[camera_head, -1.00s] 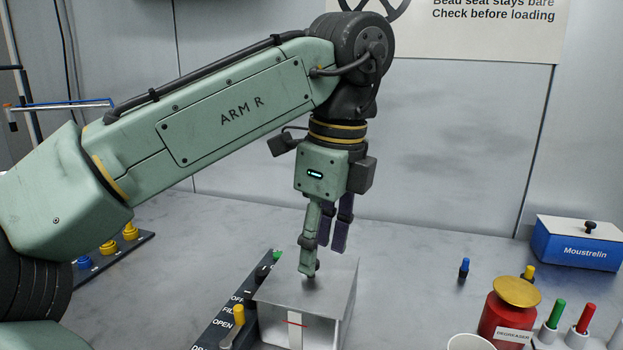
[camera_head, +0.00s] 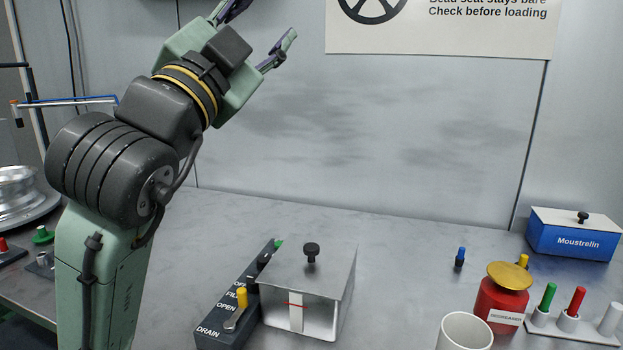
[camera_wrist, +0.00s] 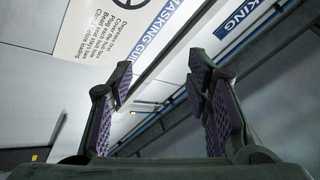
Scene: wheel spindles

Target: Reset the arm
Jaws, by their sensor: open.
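My gripper (camera_head: 262,32) is raised at the upper left of the head view, well above the bench and tilted up toward the back wall. One finger shows at its right; the other is partly cut off by the top edge. In the wrist view my gripper (camera_wrist: 160,95) has its purple-padded fingers spread wide with nothing between them. Beyond them are the wall and a poster (camera_wrist: 118,30).
A metal box with a black knob (camera_head: 311,252) stands on the bench beside a control strip (camera_head: 222,322) with a yellow-tipped lever. At right are a white cup (camera_head: 465,331), a red degreaser can (camera_head: 502,298), capped pegs (camera_head: 569,316) and a blue Moustrelin box (camera_head: 572,240). A wheel (camera_head: 22,196) lies far left.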

